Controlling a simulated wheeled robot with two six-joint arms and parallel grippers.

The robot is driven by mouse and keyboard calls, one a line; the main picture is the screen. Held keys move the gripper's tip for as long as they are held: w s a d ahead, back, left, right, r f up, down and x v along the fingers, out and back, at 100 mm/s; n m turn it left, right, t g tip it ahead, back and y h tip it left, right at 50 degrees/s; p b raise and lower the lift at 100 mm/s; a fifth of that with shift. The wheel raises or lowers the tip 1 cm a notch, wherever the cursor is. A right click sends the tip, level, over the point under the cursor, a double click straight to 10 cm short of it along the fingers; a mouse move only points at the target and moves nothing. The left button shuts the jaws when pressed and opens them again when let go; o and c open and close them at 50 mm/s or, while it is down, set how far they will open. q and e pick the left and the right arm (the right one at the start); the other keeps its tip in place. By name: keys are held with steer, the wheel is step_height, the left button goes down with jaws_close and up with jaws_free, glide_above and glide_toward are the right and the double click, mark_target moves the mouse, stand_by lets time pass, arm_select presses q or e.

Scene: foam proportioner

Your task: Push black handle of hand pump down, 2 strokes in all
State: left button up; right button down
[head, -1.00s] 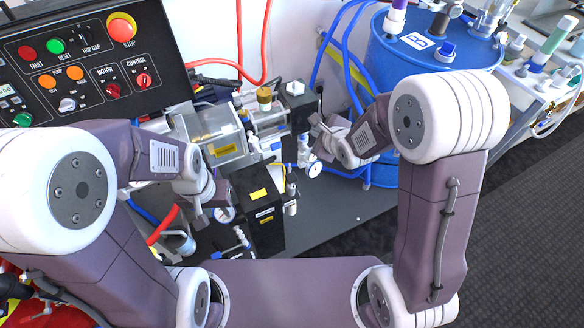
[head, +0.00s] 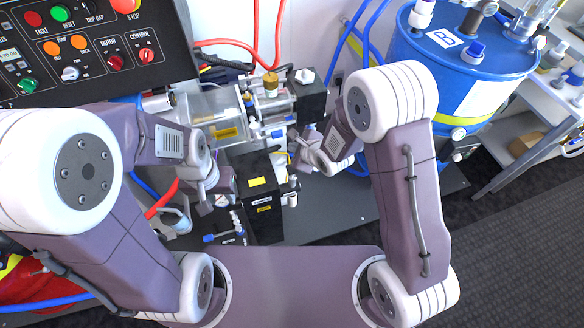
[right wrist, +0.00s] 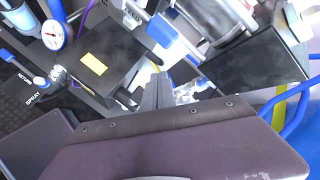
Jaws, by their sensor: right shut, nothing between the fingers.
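I cannot pick out the hand pump's black handle with certainty; my right gripper and wrist cover part of the machine there. A black block (head: 262,205) with a yellow label stands at the middle of the head view; it also shows at upper left in the right wrist view (right wrist: 92,88). My right gripper (head: 294,158) is shut and empty, just above and right of this block. Its narrow grey fingers (right wrist: 156,92) show beside the block in the right wrist view. My left gripper (head: 208,203) is left of the block; its finger gap is too small to read.
A clear-covered pump unit (head: 222,112) and a dark block (head: 308,97) stand behind. A control panel (head: 95,50) is at upper left and a blue drum (head: 445,75) at upper right. A gauge (right wrist: 53,35) and blue-handled valve (right wrist: 38,80) are near the black block.

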steer(key=b, duration=0.7)
glide_above(293, 170)
step_height(293, 170, down, 8)
steer(key=shift+d+r, duration=0.1)
steer(key=shift+f+b, duration=0.35)
steer(key=shift+f, duration=0.05)
stand_by(1.1)
steer(key=shift+f, duration=0.35)
steer(key=shift+s+f+b, duration=0.1)
steer(key=shift+f+b, duration=1.25)
steer(key=shift+f, duration=0.35)
stand_by(1.2)
stand_by(0.4)
steer(key=shift+r+p, duration=2.1)
